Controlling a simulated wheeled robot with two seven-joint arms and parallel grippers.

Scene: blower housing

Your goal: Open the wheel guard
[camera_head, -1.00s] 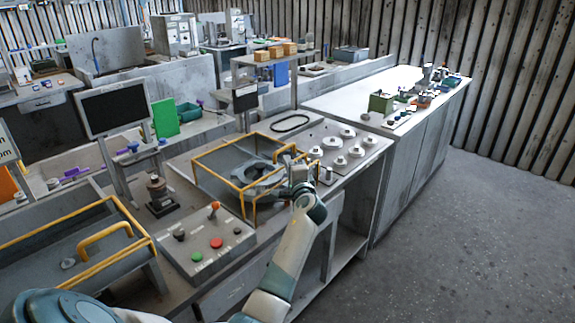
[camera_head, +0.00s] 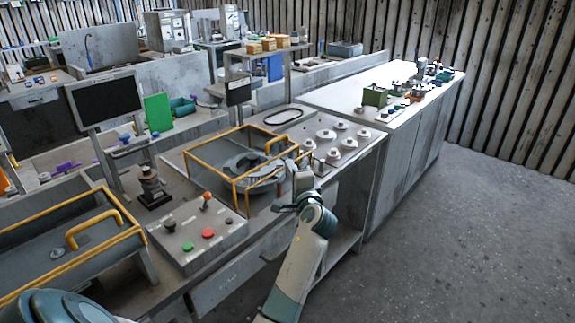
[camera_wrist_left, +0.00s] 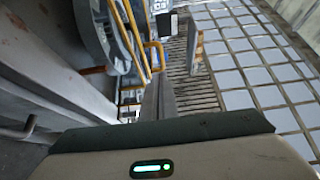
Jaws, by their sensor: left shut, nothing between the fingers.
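The wheel guard (camera_head: 212,166) is a yellow-edged, clear-sided box on the bench, with its frame lying level over a grey round wheel housing (camera_head: 262,178). A yellow handle (camera_head: 275,141) shows at its right side. In the left wrist view, the shut fingers (camera_wrist_left: 160,96) point toward a yellow hooked bar (camera_wrist_left: 154,47), with the round housing (camera_wrist_left: 92,30) at the upper left. My right gripper is not in view.
A control box (camera_head: 200,238) with red and green buttons stands in front of the guard. Several white round parts (camera_head: 326,136) sit on a plate to the right. A yellow-railed tray (camera_head: 70,262) is at the left. Open floor (camera_head: 450,240) lies at the right.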

